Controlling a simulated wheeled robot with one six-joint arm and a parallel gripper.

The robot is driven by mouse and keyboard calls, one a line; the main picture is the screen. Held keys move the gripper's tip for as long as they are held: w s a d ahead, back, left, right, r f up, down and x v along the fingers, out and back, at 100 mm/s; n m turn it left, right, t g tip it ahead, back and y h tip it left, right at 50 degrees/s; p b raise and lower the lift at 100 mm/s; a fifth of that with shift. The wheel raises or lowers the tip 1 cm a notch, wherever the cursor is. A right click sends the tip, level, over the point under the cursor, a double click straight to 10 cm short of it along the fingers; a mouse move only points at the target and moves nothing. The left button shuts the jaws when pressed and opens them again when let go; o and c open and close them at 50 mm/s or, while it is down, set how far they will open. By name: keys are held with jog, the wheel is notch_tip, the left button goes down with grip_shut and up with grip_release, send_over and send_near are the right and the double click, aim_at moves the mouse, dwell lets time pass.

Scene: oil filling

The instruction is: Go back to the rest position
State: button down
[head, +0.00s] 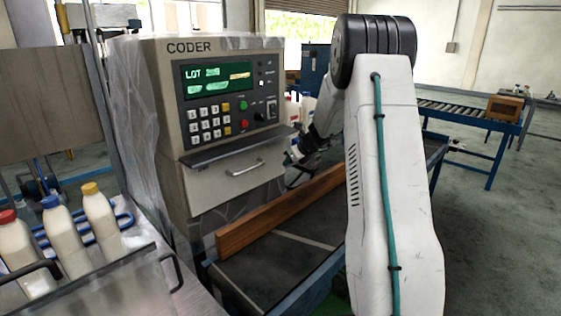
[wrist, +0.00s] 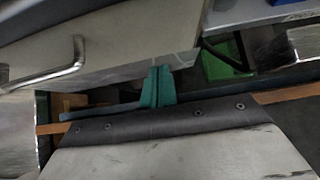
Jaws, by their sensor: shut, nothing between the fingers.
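My gripper (head: 294,156) is beside the right side of the grey coder machine (head: 172,110), beyond my white arm, small and partly hidden in the head view. In the wrist view its teal fingers (wrist: 157,88) are together, with nothing held between them. The coder's front has a lit green screen (head: 217,79), a keypad and a drawer panel with a metal handle (head: 246,168). A similar metal handle (wrist: 60,68) shows at the upper left of the wrist view, close to my gripper.
A wooden rail (head: 270,217) edges the dark conveyor belt (head: 285,262) below my arm. Capped bottles (head: 104,218) stand in a holder at the lower left. A roller conveyor with a brown box (head: 505,107) stands at the back right. The floor (head: 490,235) at right is clear.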

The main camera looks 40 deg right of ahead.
jog(key=v, duration=0.9)
jog(key=shift+r, duration=0.2)
jog(key=shift+s+d, duration=0.1)
jog(key=shift+d, duration=0.05)
jog(key=s+a+r+n+g+y, duration=0.1)
jog(key=s+a+n+g+y, duration=0.15)
jog(key=s+a+n, duration=0.65)
jog(key=s+a+n+g+y, duration=0.1)
jog(key=s+a+n+g, duration=0.4)
jog(key=a+n, duration=0.7)
jog(key=s+a+r+n+h, duration=0.2)
jog(key=s+a+n, duration=0.4)
jog(key=s, duration=0.5)
jog(key=s+a+r+n+h, duration=0.2)
jog(key=s+a+r+n, duration=0.1)
jog(key=s+a+n, duration=0.4)
jog(key=shift+s+a+n, duration=0.3)
jog(key=shift+s+a, duration=1.45)
jog(key=shift+s, duration=0.15)
